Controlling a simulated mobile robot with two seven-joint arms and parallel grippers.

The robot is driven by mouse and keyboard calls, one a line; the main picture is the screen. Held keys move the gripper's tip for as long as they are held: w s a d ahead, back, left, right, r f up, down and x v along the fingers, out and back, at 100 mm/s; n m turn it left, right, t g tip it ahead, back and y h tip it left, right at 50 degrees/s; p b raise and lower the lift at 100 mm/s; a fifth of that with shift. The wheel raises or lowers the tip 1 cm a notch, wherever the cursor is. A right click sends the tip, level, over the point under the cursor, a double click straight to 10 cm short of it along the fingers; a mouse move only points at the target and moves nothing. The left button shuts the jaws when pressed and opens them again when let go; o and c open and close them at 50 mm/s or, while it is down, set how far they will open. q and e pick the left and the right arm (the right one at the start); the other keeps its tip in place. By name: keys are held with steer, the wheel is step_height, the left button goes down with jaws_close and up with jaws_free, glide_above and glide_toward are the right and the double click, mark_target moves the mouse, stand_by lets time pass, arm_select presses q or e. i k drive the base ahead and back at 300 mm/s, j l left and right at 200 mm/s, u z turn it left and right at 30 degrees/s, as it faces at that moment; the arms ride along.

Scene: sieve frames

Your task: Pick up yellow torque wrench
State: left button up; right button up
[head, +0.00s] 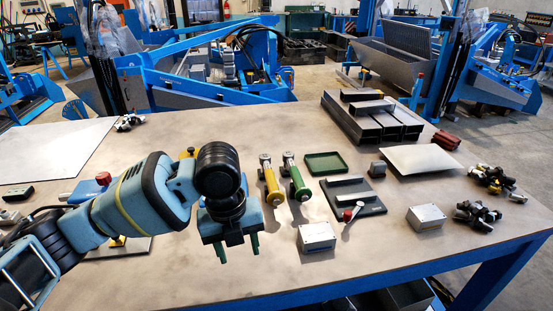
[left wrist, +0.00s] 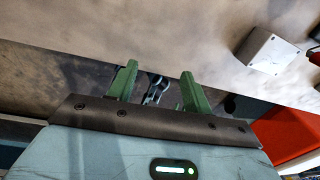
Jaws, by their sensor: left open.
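The yellow torque wrench (head: 271,182) lies on the table in the head view, its head pointing away from me. A similar green-handled wrench (head: 297,180) lies just to its right. My left gripper (head: 238,250) hangs down with open, empty green fingers, nearer to me and to the left of the yellow wrench, apart from it. In the left wrist view the open fingers (left wrist: 160,74) show across the table's edge, with no wrench between them. The yellow wrench does not show in that view. My right gripper is not in view.
A grey box (head: 317,236) stands right of my left gripper; it seems to show in the left wrist view (left wrist: 267,50). The table's front is mostly clear.

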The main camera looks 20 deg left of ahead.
mark_target(275, 198)
steer(key=i, duration=1)
